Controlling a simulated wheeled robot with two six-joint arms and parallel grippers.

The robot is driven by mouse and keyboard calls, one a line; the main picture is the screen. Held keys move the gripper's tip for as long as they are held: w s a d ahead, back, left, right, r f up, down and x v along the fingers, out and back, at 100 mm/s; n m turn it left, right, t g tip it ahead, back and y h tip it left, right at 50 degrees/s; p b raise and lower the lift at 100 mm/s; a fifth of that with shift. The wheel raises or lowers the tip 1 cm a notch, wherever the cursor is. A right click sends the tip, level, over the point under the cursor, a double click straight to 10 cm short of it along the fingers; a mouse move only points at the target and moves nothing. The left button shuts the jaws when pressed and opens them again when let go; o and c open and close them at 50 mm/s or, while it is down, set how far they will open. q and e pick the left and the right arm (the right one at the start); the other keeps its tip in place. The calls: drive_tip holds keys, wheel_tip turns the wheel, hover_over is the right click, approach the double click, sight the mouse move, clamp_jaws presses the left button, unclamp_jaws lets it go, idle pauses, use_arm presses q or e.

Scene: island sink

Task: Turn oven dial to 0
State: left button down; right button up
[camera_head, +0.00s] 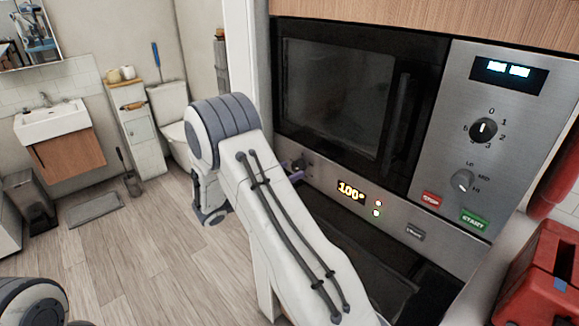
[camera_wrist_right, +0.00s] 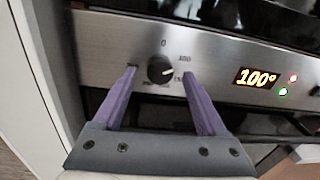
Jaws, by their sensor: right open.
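The oven dial (camera_wrist_right: 158,68) is a small round black knob on the steel control strip, with a 0 printed above it. Its light pointer mark faces roughly right, away from the 0. The oven display (camera_wrist_right: 256,78) reads 100° and also shows in the head view (camera_head: 351,191). My right gripper (camera_wrist_right: 160,72) is open, its two purple fingers on either side of the dial, with gaps visible between fingers and knob. In the head view my right arm hides most of this gripper, and only a bit of purple finger shows. My left gripper is not in view.
A microwave (camera_head: 340,95) is above the strip, with its own timer knob (camera_head: 483,130), power knob (camera_head: 462,181) and buttons to the right. The wooden floor at left is mostly clear.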

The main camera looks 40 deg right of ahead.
drive_tip(key=shift+d, duration=0.6)
clamp_jaws()
